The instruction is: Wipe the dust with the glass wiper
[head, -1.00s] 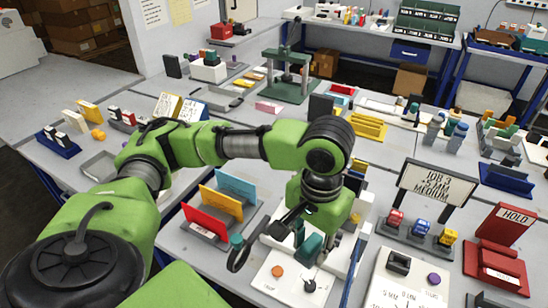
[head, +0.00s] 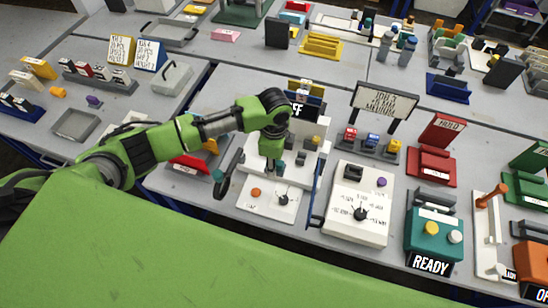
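My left gripper (head: 248,172) comes in from the left and points down over a white machine (head: 312,172) with a partly hidden sign ending in "FF". Its dark fingers are spread wide with nothing seen between them. Whether they touch the machine I cannot tell. A white panel (head: 255,208) with an orange button and a black knob lies at the machine's front. I cannot make out a glass wiper or dust; my arm hides part of the machine and the table behind it. My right gripper is not in view.
To the right stand a white dial box (head: 347,218), a teal box marked READY (head: 432,247), a red HOLD stand (head: 434,165) and a job sign (head: 386,101). Colored folders (head: 190,163) lie partly behind my arm.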

